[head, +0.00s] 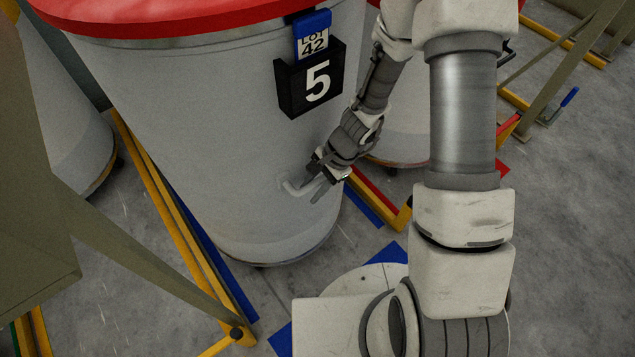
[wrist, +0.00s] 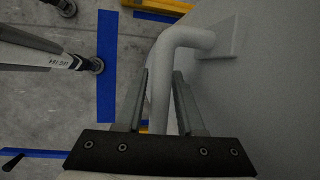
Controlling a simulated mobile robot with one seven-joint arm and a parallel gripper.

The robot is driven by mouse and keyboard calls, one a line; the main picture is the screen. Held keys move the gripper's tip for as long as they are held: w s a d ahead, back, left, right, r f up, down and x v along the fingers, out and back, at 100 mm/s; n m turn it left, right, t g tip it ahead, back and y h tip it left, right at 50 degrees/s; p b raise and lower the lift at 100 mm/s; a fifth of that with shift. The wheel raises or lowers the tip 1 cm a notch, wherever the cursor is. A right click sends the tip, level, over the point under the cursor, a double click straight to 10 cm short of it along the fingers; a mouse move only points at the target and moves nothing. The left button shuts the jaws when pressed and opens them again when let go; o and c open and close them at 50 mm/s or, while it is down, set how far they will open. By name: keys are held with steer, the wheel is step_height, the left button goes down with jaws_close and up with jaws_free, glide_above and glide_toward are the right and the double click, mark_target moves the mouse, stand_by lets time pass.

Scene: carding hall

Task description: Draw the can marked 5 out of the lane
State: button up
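The can marked 5 (head: 190,120) is a large grey drum with a red lid (head: 160,14), upright on the floor in the head view. A black plate with a white 5 (head: 315,82) is on its side, with a blue LOT 42 tag (head: 312,36) above. A bent grey handle (head: 294,188) sticks out low on the can. My gripper (head: 322,178) is at this handle. In the wrist view the handle (wrist: 182,38) runs between the two fingers of my gripper (wrist: 161,75). Whether the fingers press on it cannot be told.
Yellow rails (head: 160,195) and blue floor strips (head: 215,265) run along the can's left side. Another grey can (head: 60,110) stands at the left, and one (head: 400,130) is partly hidden behind my arm. A slanted olive leg (head: 150,280) stands at front left.

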jaws_close()
stand_by(1.5)
